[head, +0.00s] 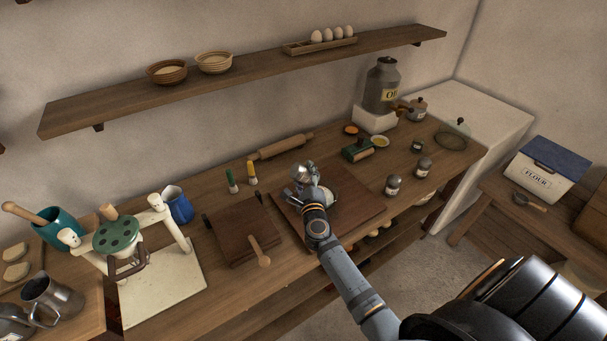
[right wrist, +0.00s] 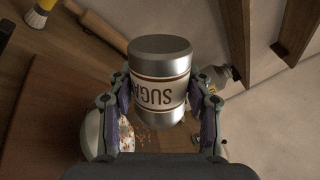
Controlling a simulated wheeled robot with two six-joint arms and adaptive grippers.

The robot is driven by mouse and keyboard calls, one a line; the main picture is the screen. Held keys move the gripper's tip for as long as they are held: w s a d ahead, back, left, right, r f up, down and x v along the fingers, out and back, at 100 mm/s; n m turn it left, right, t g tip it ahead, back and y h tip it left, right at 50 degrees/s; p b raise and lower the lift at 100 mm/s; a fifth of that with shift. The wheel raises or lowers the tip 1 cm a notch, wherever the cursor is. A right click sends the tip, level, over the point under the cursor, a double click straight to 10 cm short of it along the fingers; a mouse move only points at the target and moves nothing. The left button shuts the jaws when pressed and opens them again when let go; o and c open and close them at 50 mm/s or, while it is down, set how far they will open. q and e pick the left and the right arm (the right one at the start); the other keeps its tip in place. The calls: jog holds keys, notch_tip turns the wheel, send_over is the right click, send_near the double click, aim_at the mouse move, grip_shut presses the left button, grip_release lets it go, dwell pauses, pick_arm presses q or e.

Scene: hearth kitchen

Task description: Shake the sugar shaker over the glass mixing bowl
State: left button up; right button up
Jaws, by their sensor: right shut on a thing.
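The sugar shaker (right wrist: 160,80) is a silver cylinder with a white label reading "SUGA", which appears upside down in the right wrist view. My right gripper (right wrist: 161,108) is shut on it, with one finger on each side. In the head view the shaker (head: 303,172) shows as a small silver shape at my right gripper (head: 306,185), above the dark wooden board. The glass mixing bowl (head: 327,193) is mostly hidden behind my gripper. In the right wrist view a pale curved rim (right wrist: 97,132) shows beside the left finger, with whitish and reddish contents. My left gripper is out of view.
The large board (head: 352,205) lies on the wooden counter. Small shakers (head: 393,185) stand to the right. A shelf (head: 235,78) runs above.

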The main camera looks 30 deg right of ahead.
aim_at(307, 168)
jog(key=shift+s+d, duration=0.15)
jog(key=shift+d, duration=0.25)
jog(key=shift+a+r+n, duration=0.1)
jog(key=shift+r+n, duration=0.1)
jog(key=shift+n, duration=0.6)
jog(key=n, duration=0.4)
jog(key=shift+r, duration=0.4)
jog(key=n, duration=0.3)
jog(key=r+n, duration=0.1)
jog(key=n, duration=0.2)
jog(key=shift+p, duration=0.3)
jog(key=n, duration=0.4)
jog(key=n+p, duration=0.1)
jog(key=shift+r+n, duration=0.25)
jog(key=shift+n, duration=0.15)
jog(key=n, duration=0.4)
jog(key=shift+r, duration=0.15)
jog(key=n, duration=0.4)
jog(key=shift+r, duration=0.1)
